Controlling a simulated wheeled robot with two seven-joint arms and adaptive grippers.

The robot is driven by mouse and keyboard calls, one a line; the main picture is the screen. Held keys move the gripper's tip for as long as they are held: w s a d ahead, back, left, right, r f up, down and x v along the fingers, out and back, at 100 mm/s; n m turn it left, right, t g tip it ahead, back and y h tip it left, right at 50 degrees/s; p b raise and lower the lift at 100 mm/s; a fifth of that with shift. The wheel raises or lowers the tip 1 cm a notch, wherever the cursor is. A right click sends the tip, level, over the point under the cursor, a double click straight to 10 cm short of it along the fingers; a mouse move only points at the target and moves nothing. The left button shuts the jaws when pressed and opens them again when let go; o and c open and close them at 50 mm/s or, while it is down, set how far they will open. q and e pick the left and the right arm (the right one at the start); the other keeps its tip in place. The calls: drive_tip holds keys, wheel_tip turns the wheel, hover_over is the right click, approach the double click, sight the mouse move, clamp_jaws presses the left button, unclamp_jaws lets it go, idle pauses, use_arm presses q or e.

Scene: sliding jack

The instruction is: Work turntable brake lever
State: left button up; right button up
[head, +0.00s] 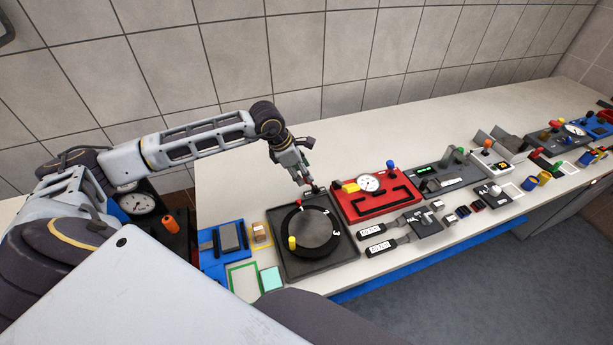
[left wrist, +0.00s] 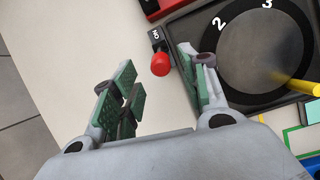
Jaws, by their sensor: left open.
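The turntable is a dark round disc (head: 318,232) on a square black base. Its numbered rim shows a 2 and 3 in the left wrist view (left wrist: 262,50). A yellow peg (head: 292,242) stands on it and also shows in the left wrist view (left wrist: 303,87). The brake lever, with a red ball knob (left wrist: 160,64), is at the base corner beside a small black labelled block (left wrist: 155,36). My left gripper (head: 306,184) is open above that corner. In the left wrist view its green-padded fingers (left wrist: 156,62) lie either side of the knob; contact is not clear.
A red panel (head: 350,207) with a gauge stands right of the turntable. Blue parts (head: 213,260) and a green frame (head: 243,281) lie left of it. Several more devices run along the bench to the right. The back of the bench (head: 235,185) is clear before the tiled wall.

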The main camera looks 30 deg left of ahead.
sight(310, 184)
use_arm(q)
drive_tip(key=shift+p+x, duration=0.3)
drive_tip(key=shift+x, duration=1.75)
drive_tip(key=shift+c, duration=0.2)
clamp_jaws()
